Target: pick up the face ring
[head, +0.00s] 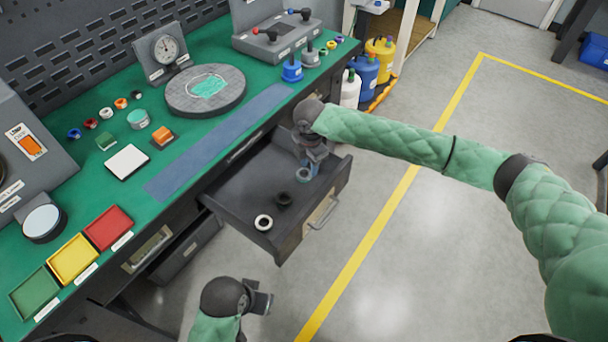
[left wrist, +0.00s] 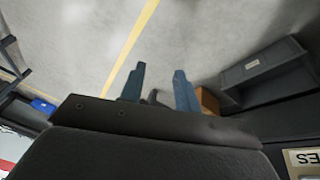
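Three small ring-shaped parts lie in the open drawer (head: 240,200): a white ring (head: 263,222) near the front, a black ring (head: 284,199) behind it, and a dark grey ring (head: 303,174) further back. I cannot tell which is the face ring. My right gripper (head: 311,170) points down into the drawer right beside the grey ring; whether its fingers touch it or are closed is not clear. My left gripper (head: 262,302) is low in front of the bench, away from the drawer. In the left wrist view its two fingers (left wrist: 158,88) stand apart with nothing between them.
The green bench (head: 75,190) holds a round grey plate (head: 180,103), a dial gauge (head: 166,50), several small rings, and red (head: 107,228), yellow and green trays. Coloured bottles (head: 365,69) stand beyond the drawer.

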